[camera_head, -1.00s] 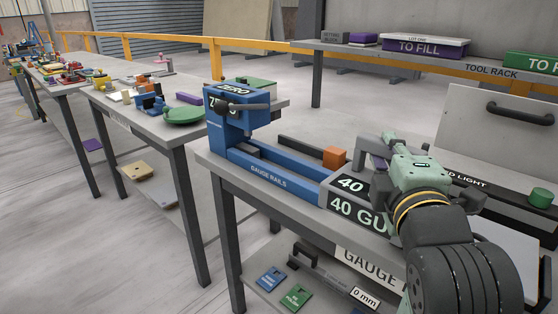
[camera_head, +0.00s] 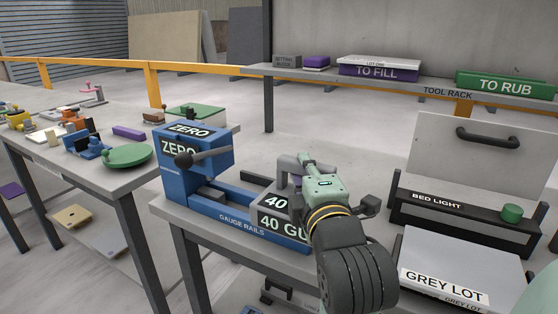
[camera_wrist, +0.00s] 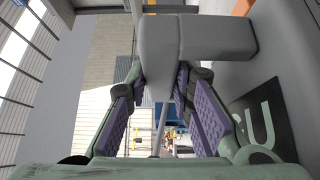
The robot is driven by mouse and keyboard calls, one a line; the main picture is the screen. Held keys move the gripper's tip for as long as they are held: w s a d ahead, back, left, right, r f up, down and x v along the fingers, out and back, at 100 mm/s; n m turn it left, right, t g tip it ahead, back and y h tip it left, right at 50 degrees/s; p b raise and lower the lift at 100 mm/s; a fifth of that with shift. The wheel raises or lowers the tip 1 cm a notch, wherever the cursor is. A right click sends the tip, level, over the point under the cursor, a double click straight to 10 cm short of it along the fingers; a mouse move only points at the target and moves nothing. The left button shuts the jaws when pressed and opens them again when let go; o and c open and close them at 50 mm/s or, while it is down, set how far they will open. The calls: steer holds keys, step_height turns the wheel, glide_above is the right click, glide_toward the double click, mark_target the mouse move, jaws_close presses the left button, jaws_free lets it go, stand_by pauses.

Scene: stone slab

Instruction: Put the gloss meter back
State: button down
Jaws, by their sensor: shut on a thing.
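My gripper (camera_head: 306,174) is over the right part of the blue gauge rails (camera_head: 236,217). It is shut on a grey angular handle-like piece (camera_head: 287,165), which also shows between the purple-padded fingers in the wrist view (camera_wrist: 170,50). This piece stands at the block (camera_head: 272,216) marked 40 GU; I cannot tell whether it is joined to it. No label reads gloss meter, and I cannot tell whether the held piece belongs to one. A blue housing marked ZERO (camera_head: 178,150) with a dark lever stands at the rails' left end.
A BED LIGHT stand (camera_head: 450,203) with a green knob and tilted panel is to the right, with a GREY LOT box (camera_head: 450,260) in front. The tool rack (camera_head: 420,88) behind bears a TO FILL box (camera_head: 380,68) and a green TO RUB box (camera_head: 507,86). Another cluttered table stands left.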

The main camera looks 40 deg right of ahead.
steer(key=shift+w+d+f+p, duration=0.4)
steer(key=shift+w+f, duration=0.35)
steer(key=shift+w, duration=0.9)
steer(key=shift+w+d+f+p, duration=0.4)
steer(key=shift+w+f, duration=0.3)
steer(key=shift+w, duration=0.9)
steer(key=shift+w+d+f+p, duration=0.25)
steer(key=shift+w+d+f, duration=0.35)
steer(key=shift+w, duration=1.05)
steer(key=shift+a+f, duration=0.15)
steer(key=shift+f, duration=0.05)
steer(key=shift+f, duration=0.15)
steer(key=c, duration=1.4)
jaws_free()
